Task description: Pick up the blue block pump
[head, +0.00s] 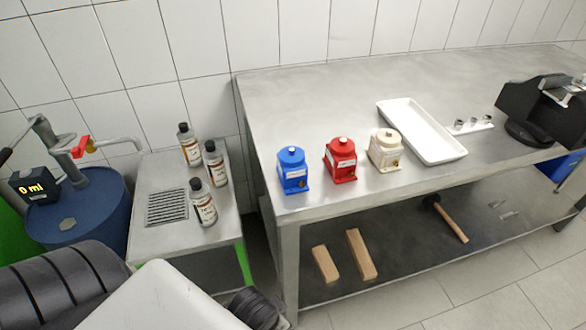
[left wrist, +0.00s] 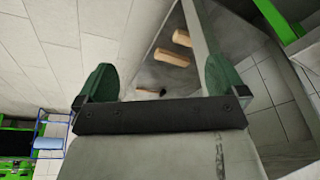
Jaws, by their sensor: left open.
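The blue block pump (head: 292,171) stands upright on the steel table (head: 300,100), near its front left corner. It has a white knob on top and a pale label on its front. A red block pump (head: 341,160) and a cream one (head: 385,150) stand to its right in a row, apart from each other. My left gripper (left wrist: 160,78) shows in the left wrist view with its two green fingers wide apart and nothing between them. The blue pump is not in that view. My right gripper is in neither view.
A white tray (head: 422,131) lies right of the pumps. The lower shelf holds wooden blocks (head: 361,255) and a hammer (head: 447,217). A blue drum (head: 82,212) stands at left.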

